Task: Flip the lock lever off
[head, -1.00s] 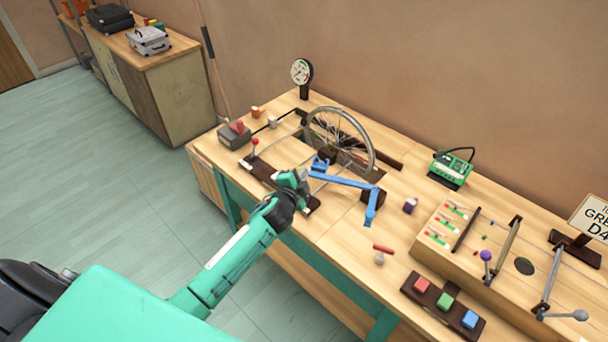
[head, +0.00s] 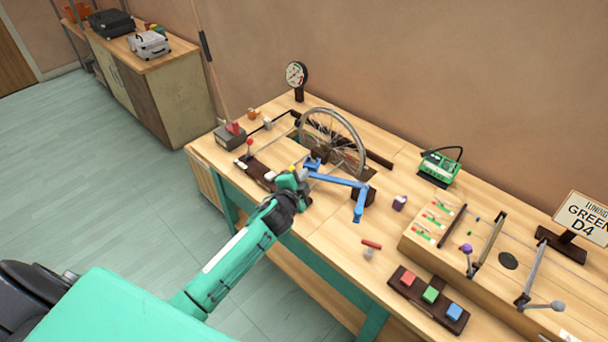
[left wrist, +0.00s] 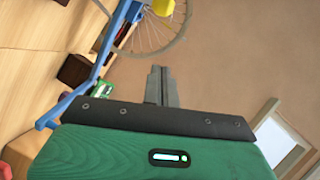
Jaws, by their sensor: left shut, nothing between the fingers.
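My left gripper (head: 303,174) is over the near-left part of the workbench, close to the blue linkage (head: 335,179) in front of the spoked wheel (head: 333,142). Its fingers are shut and empty; they also show in the left wrist view (left wrist: 158,84). A yellow piece shows at the top edge of the left wrist view (left wrist: 163,6), beyond the fingertips and apart from them in the picture. A red-knobbed lever (head: 249,142) stands upright on a dark base to the left. Which part is the lock lever I cannot tell. My right gripper is out of view.
A gauge (head: 296,75) stands behind the wheel. A dark tray with coloured blocks (head: 407,293) lies at the near right. A raised wooden box (head: 411,240) with levers and a sign (head: 583,219) are at the right. Bare bench lies around the purple block (head: 399,202).

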